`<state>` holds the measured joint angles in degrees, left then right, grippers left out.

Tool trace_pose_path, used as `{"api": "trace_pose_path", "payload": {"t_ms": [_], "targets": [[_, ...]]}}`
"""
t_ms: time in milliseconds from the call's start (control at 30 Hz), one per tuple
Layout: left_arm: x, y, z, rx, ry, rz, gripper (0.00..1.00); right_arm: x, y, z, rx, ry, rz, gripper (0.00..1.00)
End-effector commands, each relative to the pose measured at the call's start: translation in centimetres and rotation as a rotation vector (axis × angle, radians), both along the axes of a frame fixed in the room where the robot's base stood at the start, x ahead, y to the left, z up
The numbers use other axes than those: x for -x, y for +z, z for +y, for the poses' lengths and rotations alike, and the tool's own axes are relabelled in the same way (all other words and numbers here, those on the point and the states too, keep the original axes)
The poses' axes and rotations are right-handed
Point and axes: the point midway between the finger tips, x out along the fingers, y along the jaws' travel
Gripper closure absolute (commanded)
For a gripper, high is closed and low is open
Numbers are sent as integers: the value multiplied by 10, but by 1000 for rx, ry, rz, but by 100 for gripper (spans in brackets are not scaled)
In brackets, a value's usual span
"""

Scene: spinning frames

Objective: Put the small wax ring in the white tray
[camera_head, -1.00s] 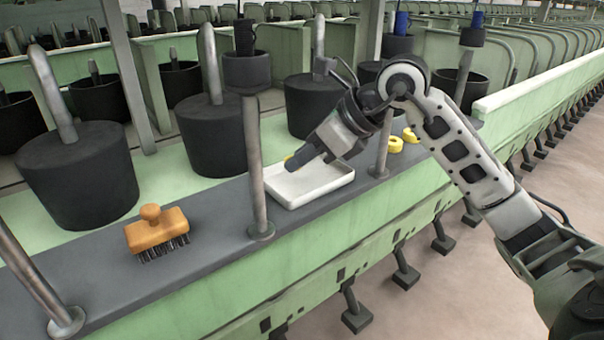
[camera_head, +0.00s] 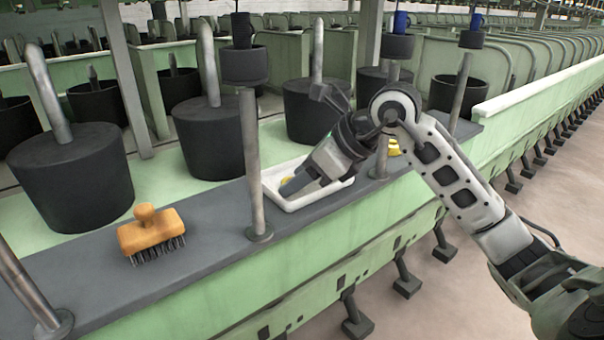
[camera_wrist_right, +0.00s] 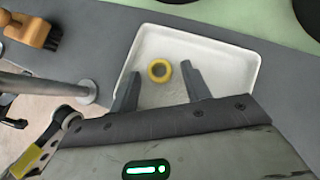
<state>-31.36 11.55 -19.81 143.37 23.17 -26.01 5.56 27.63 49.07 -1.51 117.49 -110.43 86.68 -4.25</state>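The small yellow wax ring (camera_wrist_right: 159,71) lies in the white tray (camera_wrist_right: 222,52), near the tray's middle. In the head view a bit of the ring (camera_head: 286,181) shows beside my gripper, and the tray (camera_head: 312,198) sits on the dark ledge. My right gripper (camera_wrist_right: 158,84) is low over the tray, its two fingers spread with a gap wider than the ring. The ring is just beyond the fingertips and appears clear of both. In the head view my right gripper (camera_head: 287,190) hides part of the tray. My left gripper is in neither view.
An orange-handled brush (camera_head: 150,234) lies on the ledge to the left. A metal post (camera_head: 253,165) stands left of the tray, another (camera_head: 382,140) right of it. Black buckets (camera_head: 210,138) line the back.

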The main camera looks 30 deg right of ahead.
Motion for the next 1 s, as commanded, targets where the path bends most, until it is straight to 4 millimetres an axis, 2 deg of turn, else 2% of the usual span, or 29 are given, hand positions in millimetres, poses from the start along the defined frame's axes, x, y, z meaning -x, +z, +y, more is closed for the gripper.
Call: {"api": "trace_pose_path", "payload": {"t_ms": [167, 533, 700, 1000], "targets": [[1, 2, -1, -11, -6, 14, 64, 3, 9, -3, 2, -2, -1, 52], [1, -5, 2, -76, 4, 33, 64, 47, 62, -34, 3, -4, -1, 52], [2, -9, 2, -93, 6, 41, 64, 62, 80, -44, 0, -1, 0, 52], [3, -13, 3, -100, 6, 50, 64, 70, 89, -48, 1, 0, 1, 52]]}}
